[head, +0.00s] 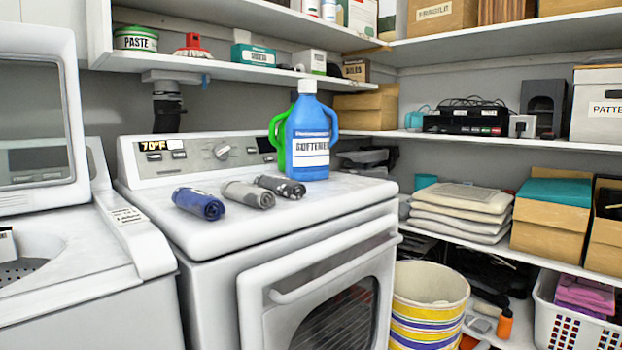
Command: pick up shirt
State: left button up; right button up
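Three rolled cloth bundles lie on top of the white dryer (235,238) in the head view. They look like rolled shirts, but I cannot tell for certain. A dark blue roll (199,203) is on the left, nearest the dryer's front left. A grey roll (247,195) is in the middle. A dark grey and black patterned roll (281,187) is on the right. They lie close together, just left of a blue softener bottle (308,140). Neither of my grippers is in view.
A green handled thing (279,140) is partly hidden behind the softener bottle. An open washer (70,250) stands left of the dryer. Shelves with boxes and folded cloth (462,198) are at right. A striped bucket (430,305) and white basket (572,325) sit low. The dryer top's front is clear.

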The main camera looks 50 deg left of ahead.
aim_at(289, 188)
jog(key=i+l, duration=0.1)
jog(key=i, duration=0.6)
jog(key=i+u, duration=0.1)
jog(key=i, duration=0.6)
jog(key=i+l, duration=0.2)
jog(key=i, duration=0.5)
jog(key=u, duration=0.05)
